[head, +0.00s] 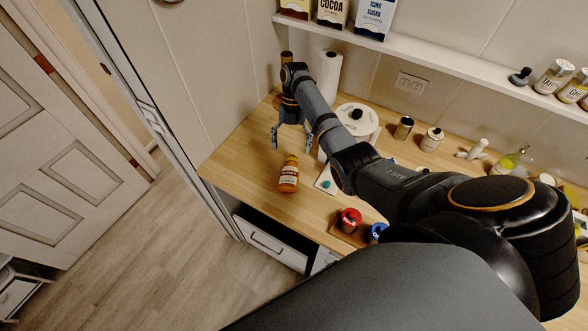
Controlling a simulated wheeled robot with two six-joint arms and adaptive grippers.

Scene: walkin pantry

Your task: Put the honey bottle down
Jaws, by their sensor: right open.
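The honey bottle (289,176), orange-amber with a label and an orange cap, appears to stand upright on the wooden counter (242,160) near its left end. My right gripper (291,143) is just beyond and above the bottle in the picture. Its fingers are spread apart with nothing between them, and it looks clear of the bottle. My left gripper is not in view.
A paper towel roll (329,76) and a white round canister (357,120) stand behind my right arm. Red-lidded (349,220) and blue-lidded (377,232) jars are near the front edge. Bare counter lies left of the bottle. A shelf (430,57) runs above.

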